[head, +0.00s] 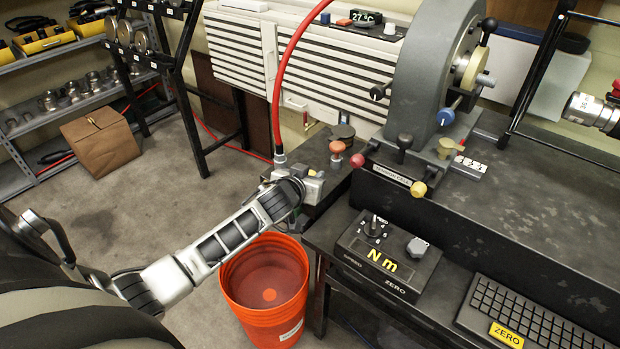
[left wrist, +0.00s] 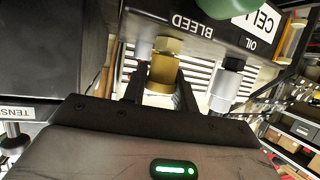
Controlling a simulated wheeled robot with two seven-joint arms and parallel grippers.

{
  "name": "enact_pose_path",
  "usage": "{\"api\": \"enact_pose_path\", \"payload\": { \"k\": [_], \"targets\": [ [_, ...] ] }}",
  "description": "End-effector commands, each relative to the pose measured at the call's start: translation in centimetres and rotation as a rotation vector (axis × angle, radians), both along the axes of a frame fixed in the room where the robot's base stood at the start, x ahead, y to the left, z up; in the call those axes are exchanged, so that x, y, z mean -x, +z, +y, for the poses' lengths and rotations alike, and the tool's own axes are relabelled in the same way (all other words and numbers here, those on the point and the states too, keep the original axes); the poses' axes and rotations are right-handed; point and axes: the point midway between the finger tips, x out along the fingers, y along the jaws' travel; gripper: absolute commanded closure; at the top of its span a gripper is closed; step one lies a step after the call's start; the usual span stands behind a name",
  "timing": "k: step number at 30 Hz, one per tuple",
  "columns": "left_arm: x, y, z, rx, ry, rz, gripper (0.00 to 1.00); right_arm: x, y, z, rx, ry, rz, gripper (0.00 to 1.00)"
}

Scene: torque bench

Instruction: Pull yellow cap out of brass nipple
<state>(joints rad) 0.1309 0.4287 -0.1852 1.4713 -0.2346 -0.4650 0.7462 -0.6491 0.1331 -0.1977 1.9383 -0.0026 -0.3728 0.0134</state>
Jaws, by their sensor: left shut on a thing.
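In the left wrist view, the yellow cap (left wrist: 162,72) is a short mustard-coloured cylinder. It sits against the hexagonal brass nipple (left wrist: 168,45) under a dark block lettered BLEED. The two dark fingers of my left gripper (left wrist: 161,88) stand on either side of the cap, shut on it. No gap shows between cap and nipple. In the head view, my left gripper (head: 300,187) is at the small grey block at the bench's left end, below the red hose; cap and nipple are hidden there. My right gripper is not in view.
An orange bucket (head: 264,290) stands on the floor below my left arm. A silver-and-black fitting marked OIL (left wrist: 228,82) is close to the right of the cap. The red hose (head: 285,80) rises beside the gripper. A Nm control box (head: 386,258) sits to the right.

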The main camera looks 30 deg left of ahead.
Motion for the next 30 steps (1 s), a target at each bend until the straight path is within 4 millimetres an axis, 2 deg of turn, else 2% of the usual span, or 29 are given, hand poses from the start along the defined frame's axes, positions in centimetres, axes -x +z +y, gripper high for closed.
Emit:
{"api": "enact_pose_path", "payload": {
  "k": [7,30],
  "targets": [
    [0.0,0.2,0.0,0.0,0.0,0.0,1.0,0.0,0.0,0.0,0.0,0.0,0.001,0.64],
    [0.0,3.4,0.1,-0.001,0.001,-0.001,1.0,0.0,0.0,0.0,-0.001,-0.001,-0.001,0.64]
  ]
}}
